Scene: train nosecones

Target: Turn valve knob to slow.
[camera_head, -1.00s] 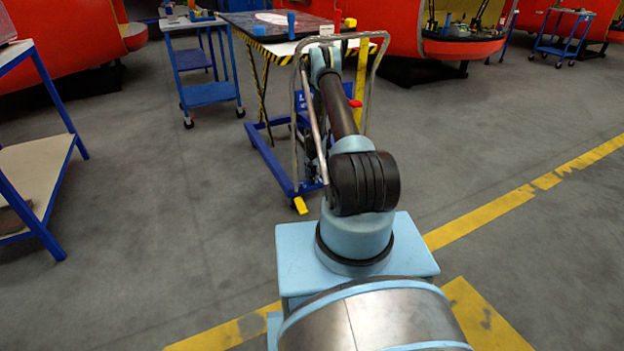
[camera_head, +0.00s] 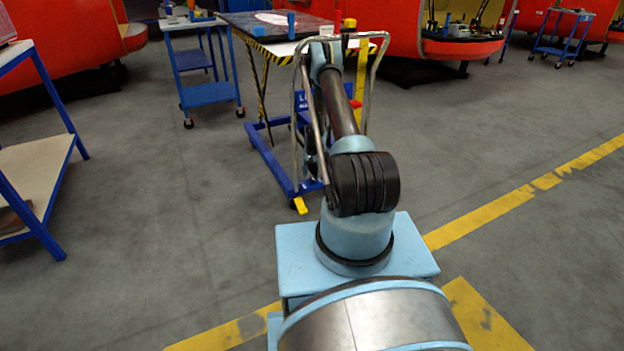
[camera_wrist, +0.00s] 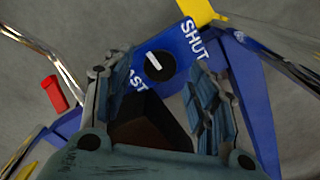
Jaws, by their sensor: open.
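The valve knob (camera_wrist: 160,67) is a round black dial with a white pointer mark, on a blue panel (camera_wrist: 186,68). The mark lies on the knob's upper-left part. White lettering beside it reads "SHUT" on the upper right and "AST" on the lower left, partly hidden by a finger. No "slow" label can be read. My gripper (camera_wrist: 164,72) is open and empty, its two fingers on either side of the knob in the picture. Contact with the knob cannot be told. In the head view my arm and the lift table's frame hide the knob and gripper.
The blue lift table (camera_head: 274,165) has a metal push handle (camera_head: 370,75) around my arm. A red lever (camera_wrist: 54,93) stands left of the gripper in the wrist view. A blue trolley (camera_head: 208,93) and a shelf unit (camera_head: 35,170) stand left. Grey floor is clear between.

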